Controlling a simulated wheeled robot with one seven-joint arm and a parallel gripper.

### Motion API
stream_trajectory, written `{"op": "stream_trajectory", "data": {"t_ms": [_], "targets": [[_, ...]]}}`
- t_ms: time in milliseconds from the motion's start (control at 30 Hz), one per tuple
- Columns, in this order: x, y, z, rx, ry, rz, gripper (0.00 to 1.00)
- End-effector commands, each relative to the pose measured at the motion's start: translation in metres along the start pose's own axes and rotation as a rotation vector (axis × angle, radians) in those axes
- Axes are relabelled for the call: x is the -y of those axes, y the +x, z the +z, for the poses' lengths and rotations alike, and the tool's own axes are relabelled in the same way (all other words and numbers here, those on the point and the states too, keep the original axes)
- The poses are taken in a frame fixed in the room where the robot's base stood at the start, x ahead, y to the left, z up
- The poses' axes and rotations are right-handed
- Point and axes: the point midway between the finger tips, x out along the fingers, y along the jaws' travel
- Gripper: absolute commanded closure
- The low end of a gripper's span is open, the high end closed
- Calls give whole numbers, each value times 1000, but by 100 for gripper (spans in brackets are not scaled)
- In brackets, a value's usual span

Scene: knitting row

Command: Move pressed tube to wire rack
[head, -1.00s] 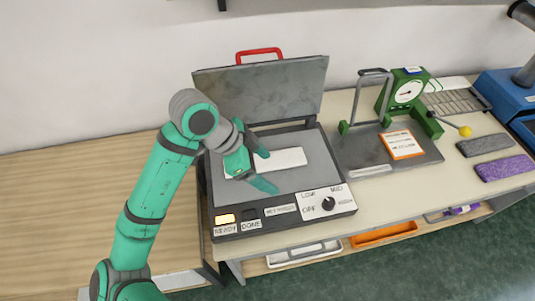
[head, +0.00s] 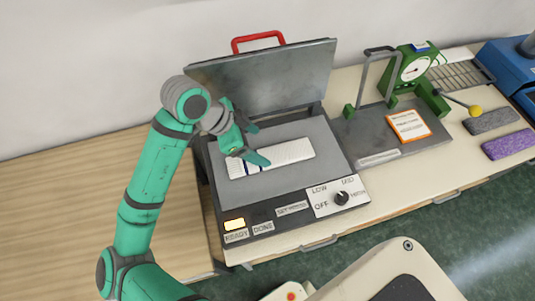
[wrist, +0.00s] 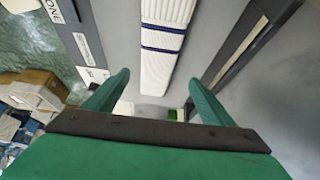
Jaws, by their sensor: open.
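The pressed tube is a flat, white ribbed strip (head: 290,152) with navy bands near its left end. It lies on the grey bed of the open press (head: 275,187). In the wrist view the tube (wrist: 164,40) runs away from the jaws, with its near end just ahead of the fingertips. My gripper (head: 258,145) is open and empty over the left part of the tube, hiding some of it. In the wrist view the gripper's two fingers (wrist: 158,80) stand wide apart. The wire rack (head: 462,74) is at the back right, partly hidden by a green gauge.
The press lid (head: 265,80) with its red handle stands up behind the bed. Right of the press are a metal plate with an upright frame (head: 378,85), an orange-edged card (head: 408,125) and the green dial gauge (head: 415,68). Grey (head: 491,120) and purple (head: 508,144) pieces lie far right.

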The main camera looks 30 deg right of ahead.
Motion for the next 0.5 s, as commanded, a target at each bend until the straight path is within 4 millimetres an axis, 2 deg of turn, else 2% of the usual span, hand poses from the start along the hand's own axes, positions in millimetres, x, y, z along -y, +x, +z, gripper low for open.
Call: {"op": "stream_trajectory", "data": {"t_ms": [267,500], "targets": [[-2,20,3,1,-2,1,23],[-5,51,10,0,-7,-2,23]]}}
